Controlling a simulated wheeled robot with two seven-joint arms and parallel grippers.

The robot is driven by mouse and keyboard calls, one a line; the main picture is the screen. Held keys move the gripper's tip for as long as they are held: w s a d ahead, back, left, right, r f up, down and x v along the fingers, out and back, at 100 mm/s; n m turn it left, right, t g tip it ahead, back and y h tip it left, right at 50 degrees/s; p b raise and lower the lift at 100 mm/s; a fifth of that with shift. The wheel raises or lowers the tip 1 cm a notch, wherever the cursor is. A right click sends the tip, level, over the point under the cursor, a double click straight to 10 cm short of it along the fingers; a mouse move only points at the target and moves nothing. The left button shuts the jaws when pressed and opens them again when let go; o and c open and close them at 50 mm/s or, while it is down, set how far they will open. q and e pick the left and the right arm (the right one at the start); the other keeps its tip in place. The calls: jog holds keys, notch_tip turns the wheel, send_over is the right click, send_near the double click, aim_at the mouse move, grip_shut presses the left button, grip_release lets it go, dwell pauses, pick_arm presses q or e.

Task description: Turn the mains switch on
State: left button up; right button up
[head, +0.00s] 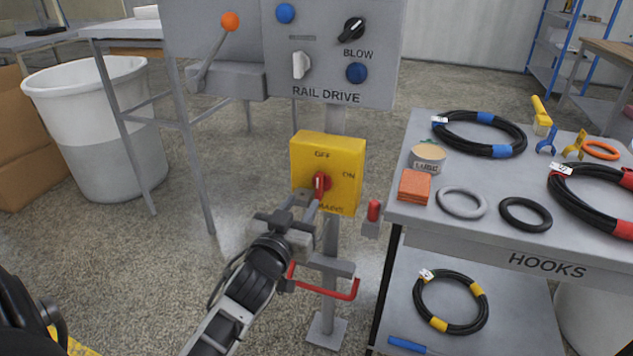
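The mains switch is a yellow box (343,160) on a grey post, marked OFF at the top and ON at the right. Its red knob (320,183) stands about upright, toward the OFF mark. My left gripper (307,202) comes up from below, with its fingers at the lower side of the knob. They overlap the knob's lower end in this view; I cannot tell whether they touch or grip it. The gripper hides the lower left of the box and part of the MAINS label. My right gripper is not in view.
Above is a grey RAIL DRIVE panel (382,85) with knobs and an orange-tipped lever (230,22). A red handle (374,211) sits right of the switch, and a red bar (340,293) below. The hose table (405,212) stands close on the right.

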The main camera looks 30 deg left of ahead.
aim_at(318, 180)
pick_arm(q)
jog(key=x, duration=0.9)
jog(key=shift+w, duration=0.35)
jog(key=shift+f, duration=0.1)
grip_shut()
